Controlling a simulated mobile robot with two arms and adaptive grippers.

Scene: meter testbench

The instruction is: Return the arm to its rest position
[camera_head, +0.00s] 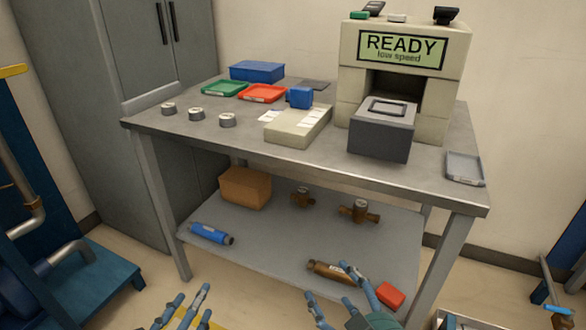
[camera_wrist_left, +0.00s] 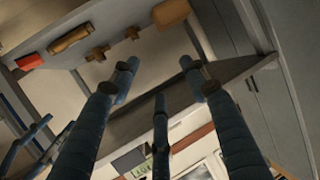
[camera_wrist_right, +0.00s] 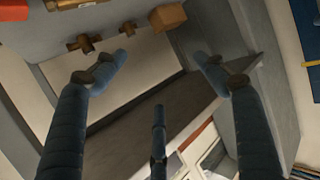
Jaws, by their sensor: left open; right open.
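My left gripper (camera_head: 184,310) is at the bottom of the head view, in front of the workbench, with its blue fingers spread and empty. Its fingers also show in the left wrist view (camera_wrist_left: 160,75). My right gripper (camera_head: 342,300) is further right at the bottom edge, also open and empty, in front of the lower shelf. Its spread fingers show in the right wrist view (camera_wrist_right: 162,75). Neither gripper is seen touching anything. My upper arms are out of view.
The workbench (camera_head: 300,163) carries a READY testbench (camera_head: 400,50), trays and meters. Its lower shelf (camera_head: 290,245) holds a cardboard box (camera_head: 245,187), brass fittings, a blue cylinder (camera_head: 211,233), a brown cylinder (camera_head: 335,272) and a red box (camera_head: 390,295). Blue equipment (camera_head: 95,280) stands left.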

